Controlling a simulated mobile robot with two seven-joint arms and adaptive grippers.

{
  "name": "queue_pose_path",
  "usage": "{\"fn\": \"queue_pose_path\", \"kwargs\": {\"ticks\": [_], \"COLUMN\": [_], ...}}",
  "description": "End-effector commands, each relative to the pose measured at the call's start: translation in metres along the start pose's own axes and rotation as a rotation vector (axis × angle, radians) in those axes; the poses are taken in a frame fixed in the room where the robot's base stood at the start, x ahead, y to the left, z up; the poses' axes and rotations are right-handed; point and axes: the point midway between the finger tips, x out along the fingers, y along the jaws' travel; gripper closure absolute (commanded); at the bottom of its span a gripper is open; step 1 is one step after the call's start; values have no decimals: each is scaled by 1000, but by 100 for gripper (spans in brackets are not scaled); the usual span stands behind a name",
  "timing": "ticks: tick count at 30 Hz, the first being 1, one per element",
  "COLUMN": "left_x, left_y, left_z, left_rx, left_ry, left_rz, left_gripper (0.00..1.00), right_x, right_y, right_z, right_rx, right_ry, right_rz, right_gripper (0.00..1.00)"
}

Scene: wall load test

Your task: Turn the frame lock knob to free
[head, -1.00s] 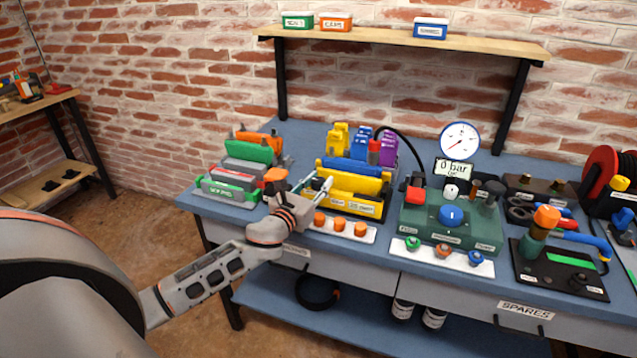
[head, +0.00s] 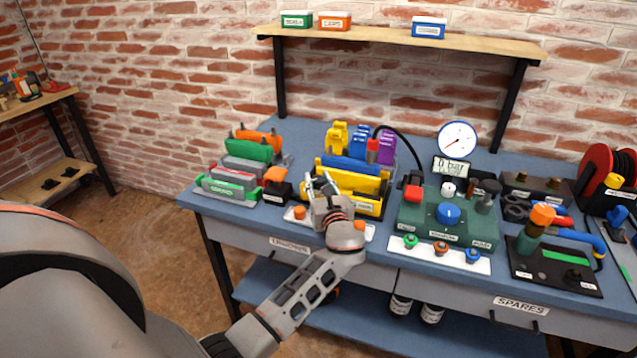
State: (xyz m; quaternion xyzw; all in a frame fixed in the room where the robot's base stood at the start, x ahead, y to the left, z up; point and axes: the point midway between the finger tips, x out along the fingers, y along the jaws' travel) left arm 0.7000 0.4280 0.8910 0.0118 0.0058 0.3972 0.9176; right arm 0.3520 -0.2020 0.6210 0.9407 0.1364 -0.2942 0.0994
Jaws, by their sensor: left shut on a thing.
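My left gripper (head: 323,184) reaches up from the front of the bench to the left end of the rack with yellow and blue plates (head: 362,187). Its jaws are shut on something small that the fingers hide. I cannot tell whether it is the frame lock knob, as no label for that knob is readable. An orange-topped black block (head: 277,190) stands just left of the gripper, apart from it. My right gripper is not in view.
A white strip with orange knobs (head: 358,225) lies in front of the rack, partly covered by my gripper. A rack of green and grey plates (head: 230,188) is to the left. A green panel with a blue knob (head: 447,212) stands to the right.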

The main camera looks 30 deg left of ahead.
Motion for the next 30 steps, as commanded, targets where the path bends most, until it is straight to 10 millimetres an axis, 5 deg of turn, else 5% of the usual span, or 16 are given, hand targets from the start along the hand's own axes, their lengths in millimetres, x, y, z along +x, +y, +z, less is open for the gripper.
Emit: {"fn": "queue_pose_path", "kwargs": {"ticks": [9, 30], "left_x": [0, 1], "left_y": [-3, 0], "left_z": [-6, 1], "left_rx": [1, -1], "left_ry": [10, 10], "left_rz": [258, 457], "left_gripper": [94, 94], "right_x": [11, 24], "right_y": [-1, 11], "right_z": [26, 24], "right_rx": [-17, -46], "right_ry": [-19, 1], "right_rz": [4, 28], "right_gripper": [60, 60]}}
